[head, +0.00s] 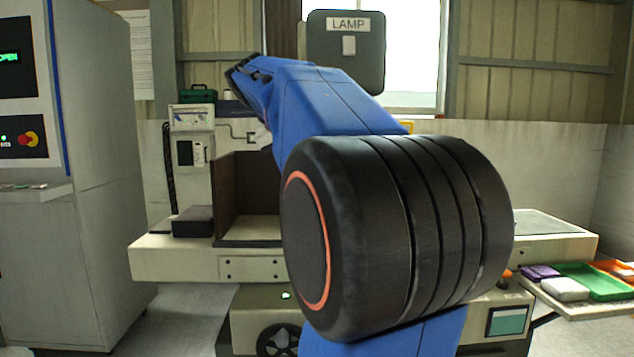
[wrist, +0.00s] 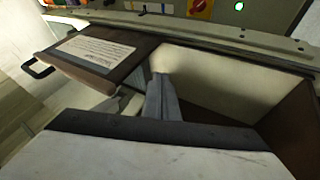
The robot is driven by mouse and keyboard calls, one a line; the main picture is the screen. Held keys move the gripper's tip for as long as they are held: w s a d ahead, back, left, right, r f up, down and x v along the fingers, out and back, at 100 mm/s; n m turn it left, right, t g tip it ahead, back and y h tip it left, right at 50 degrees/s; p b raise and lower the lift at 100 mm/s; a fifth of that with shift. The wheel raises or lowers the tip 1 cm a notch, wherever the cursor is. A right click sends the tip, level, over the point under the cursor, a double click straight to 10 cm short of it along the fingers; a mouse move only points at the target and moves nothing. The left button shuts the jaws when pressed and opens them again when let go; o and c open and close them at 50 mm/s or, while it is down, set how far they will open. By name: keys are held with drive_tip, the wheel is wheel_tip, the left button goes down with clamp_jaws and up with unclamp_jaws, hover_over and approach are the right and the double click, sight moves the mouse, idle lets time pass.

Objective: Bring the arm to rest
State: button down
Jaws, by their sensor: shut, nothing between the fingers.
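My arm, blue with a large black joint, fills the middle of the head view and reaches up and then to the left, over the machine. My gripper (wrist: 161,98) shows in the wrist view as grey fingers, shut and empty, beyond a pale body with a dark band. The fingers point towards the machine's open-topped, pale-walled work bay (wrist: 225,80). I cannot tell how far above it they are. In the head view the gripper is mostly hidden behind the arm.
A brown door (wrist: 105,50) with a printed sheet and black handle stands beside the bay; its brown panel also shows in the head view (head: 226,190). A grey control cabinet (head: 100,200) is at left. Coloured trays (head: 596,281) lie at right. A LAMP box (head: 346,60) is behind the arm.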

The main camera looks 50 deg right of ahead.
drive_tip(key=shift+w+a+r, duration=0.1)
drive_tip(key=shift+a+r, duration=0.25)
drive_tip(key=shift+r, duration=0.1)
drive_tip(key=a+f+n+t+y, duration=0.35)
drive_tip(key=a+f+n, duration=0.25)
drive_tip(key=a+f, duration=1.15)
drive_tip(key=s+a+f+n+t+y, duration=0.1)
drive_tip(key=s+a+f+n+y, duration=0.1)
drive_tip(key=a+f, duration=0.6)
drive_tip(key=s+a+f+n+t+y, duration=0.1)
drive_tip(key=s+a+f+n+t, duration=0.1)
drive_tip(key=s+a+f, duration=0.3)
drive_tip(key=a+f+n, duration=0.1)
drive_tip(key=a+f, duration=0.3)
drive_tip(key=f, duration=0.2)
drive_tip(key=shift+s+f+n+y, duration=0.15)
drive_tip(key=shift+s+n+y, duration=0.15)
drive_tip(key=shift+y, duration=0.05)
